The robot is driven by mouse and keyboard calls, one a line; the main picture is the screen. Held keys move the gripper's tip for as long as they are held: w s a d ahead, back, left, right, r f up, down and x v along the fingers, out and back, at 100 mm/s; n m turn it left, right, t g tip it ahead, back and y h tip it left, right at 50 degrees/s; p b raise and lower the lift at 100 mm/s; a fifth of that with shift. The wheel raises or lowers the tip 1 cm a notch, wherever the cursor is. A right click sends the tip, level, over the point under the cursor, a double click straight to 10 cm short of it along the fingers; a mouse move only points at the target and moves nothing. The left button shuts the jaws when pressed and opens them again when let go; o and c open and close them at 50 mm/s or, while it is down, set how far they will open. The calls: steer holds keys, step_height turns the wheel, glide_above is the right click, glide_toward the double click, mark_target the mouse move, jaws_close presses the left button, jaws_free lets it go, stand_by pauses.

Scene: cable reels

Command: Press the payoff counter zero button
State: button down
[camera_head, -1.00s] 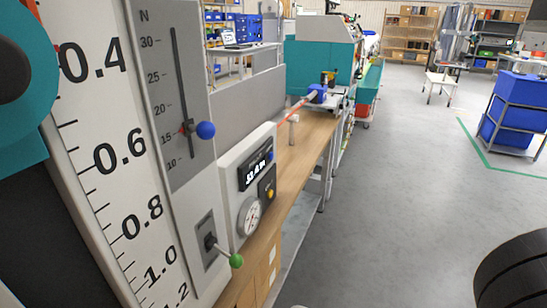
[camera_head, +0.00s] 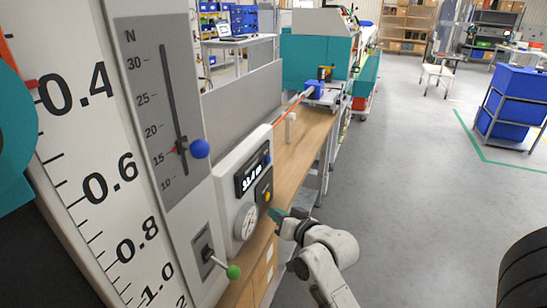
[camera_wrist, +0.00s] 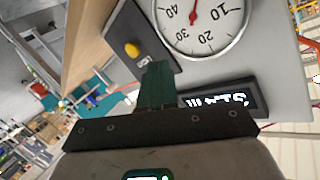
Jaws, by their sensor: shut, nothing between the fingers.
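The counter unit is a pale box (camera_head: 228,190) with a lit digital display (camera_head: 254,174) and a dark plate bearing a yellow round button (camera_head: 267,197). In the wrist view the yellow button (camera_wrist: 131,49) sits on the dark plate with a small label beside it. My gripper (camera_head: 277,214) is shut and empty, just in front of and below the button in the head view. In the wrist view its green fingertips (camera_wrist: 157,70) lie beside the button, over the plate's edge. I cannot tell whether they touch the panel.
A round dial gauge (camera_head: 246,221) is left of the button. A green-knobbed lever (camera_head: 233,271) and a blue-knobbed slider (camera_head: 199,149) are on the scale panel to the left. The wooden bench (camera_head: 305,150) runs back; open floor lies right.

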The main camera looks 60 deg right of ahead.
mark_target(268, 160)
steer(key=s+d+r+m+t+h, duration=0.1)
steer(key=s+d+r+m+h, duration=0.4)
steer(key=d+r, duration=0.4)
steer(key=shift+s+d+h+p, duration=0.25)
steer(key=shift+d+h+p, duration=0.15)
steer(key=shift+d+h, duration=0.35)
steer(key=shift+d, duration=0.1)
steer(key=w+p, duration=0.8)
steer(key=p, duration=0.2)
steer(key=shift+w+a, duration=0.3)
steer(key=shift+w, duration=0.1)
steer(key=shift+w, duration=0.1)
stand_by(0.9)
